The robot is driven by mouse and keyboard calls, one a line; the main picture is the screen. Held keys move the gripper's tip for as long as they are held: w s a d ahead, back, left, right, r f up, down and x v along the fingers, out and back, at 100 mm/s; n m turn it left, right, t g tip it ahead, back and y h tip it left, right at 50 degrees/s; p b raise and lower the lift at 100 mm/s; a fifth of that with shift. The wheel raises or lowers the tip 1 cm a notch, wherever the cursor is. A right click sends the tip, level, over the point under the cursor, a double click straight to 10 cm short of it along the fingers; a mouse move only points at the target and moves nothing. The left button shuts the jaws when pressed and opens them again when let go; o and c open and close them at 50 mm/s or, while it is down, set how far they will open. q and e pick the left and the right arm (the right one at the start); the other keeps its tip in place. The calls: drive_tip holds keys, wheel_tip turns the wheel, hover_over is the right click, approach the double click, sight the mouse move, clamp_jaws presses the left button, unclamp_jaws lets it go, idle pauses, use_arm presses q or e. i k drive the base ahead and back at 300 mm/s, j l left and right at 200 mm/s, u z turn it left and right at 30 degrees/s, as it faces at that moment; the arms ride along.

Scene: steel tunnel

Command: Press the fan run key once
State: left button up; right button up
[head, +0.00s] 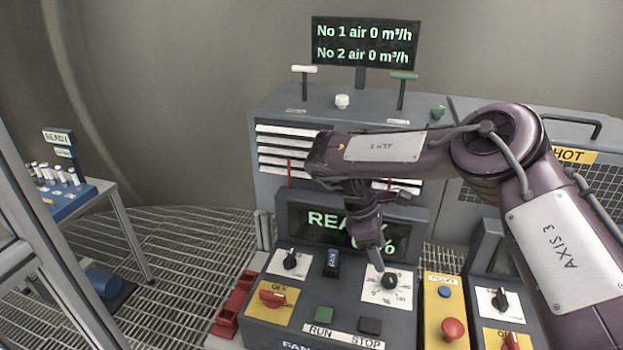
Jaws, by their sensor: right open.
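The console display (325,222) shows READY partly hidden by my right gripper. My left gripper is not in view.
A red switch (272,298), a black selector (290,259) and a blue-labelled rocker (332,263) share the console. A yellow panel with a red button (453,328) stands right. A sign (364,43) reads zero air for both lines.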

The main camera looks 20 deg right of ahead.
sight(323, 315)
drive_tip(key=k, duration=1)
